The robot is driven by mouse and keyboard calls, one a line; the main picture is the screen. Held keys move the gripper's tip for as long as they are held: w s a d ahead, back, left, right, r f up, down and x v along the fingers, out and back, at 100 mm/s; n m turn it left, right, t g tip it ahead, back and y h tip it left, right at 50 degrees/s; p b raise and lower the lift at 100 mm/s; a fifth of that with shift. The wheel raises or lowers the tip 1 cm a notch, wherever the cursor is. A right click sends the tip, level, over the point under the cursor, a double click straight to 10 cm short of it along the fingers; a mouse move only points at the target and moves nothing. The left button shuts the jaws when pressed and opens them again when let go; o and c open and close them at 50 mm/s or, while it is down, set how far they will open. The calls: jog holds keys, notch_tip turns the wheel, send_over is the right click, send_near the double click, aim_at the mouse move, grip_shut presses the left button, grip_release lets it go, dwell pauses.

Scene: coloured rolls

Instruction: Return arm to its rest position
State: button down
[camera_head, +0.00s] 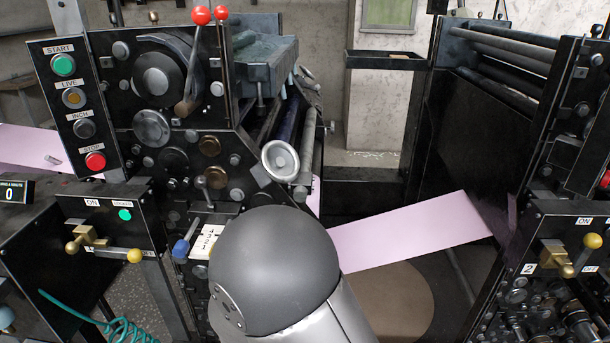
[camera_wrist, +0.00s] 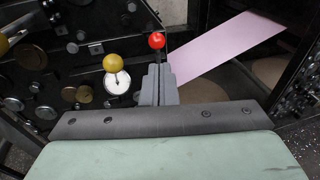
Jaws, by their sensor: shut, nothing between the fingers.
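My arm shows in the camera_head view as a dark grey rounded joint and a light link at the bottom middle. It stands in front of the black machine (camera_head: 185,165). The gripper end is not seen in that view. In the wrist view my gripper (camera_wrist: 159,72) has its grey fingers together, with nothing seen between them. A red ball knob (camera_wrist: 157,41) appears just beyond the fingertips. I cannot tell how far it is from them. A yellow ball knob (camera_wrist: 114,62) is to the left of the fingers.
A pink sheet (camera_head: 410,233) spans the gap between the left machine and the right machine (camera_head: 565,200). Two red-knobbed levers (camera_head: 210,15) stand on the left machine. A button panel (camera_head: 75,108) is at its left. A teal coiled hose (camera_head: 95,318) lies lower left.

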jog(key=s+d+r+m+g+h+p, duration=0.1)
jog(key=s+d+r+m+g+h, duration=0.2)
jog(key=d+m, duration=0.35)
jog(key=s+d+r+m+g+h+p, duration=0.1)
jog(key=s+d+r+m+g+h, duration=0.15)
jog(key=d+m+g, duration=0.4)
jog(key=s+d+r+m+g+h+p, duration=0.2)
jog(key=s+d+m, duration=0.15)
jog(key=d, duration=0.55)
jog(key=s+d+r+m+g+y+p, duration=0.1)
jog(key=s+m+g+y, duration=0.35)
jog(key=s+m, duration=0.3)
jog(key=s+a+r+m+y+p, duration=0.2)
jog(key=a+r+m+y, duration=0.2)
jog(key=m+y, duration=0.3)
jog(key=shift+s+a+r+m, duration=0.2)
jog(key=shift+a+m, duration=0.3)
jog(key=shift+m, duration=0.4)
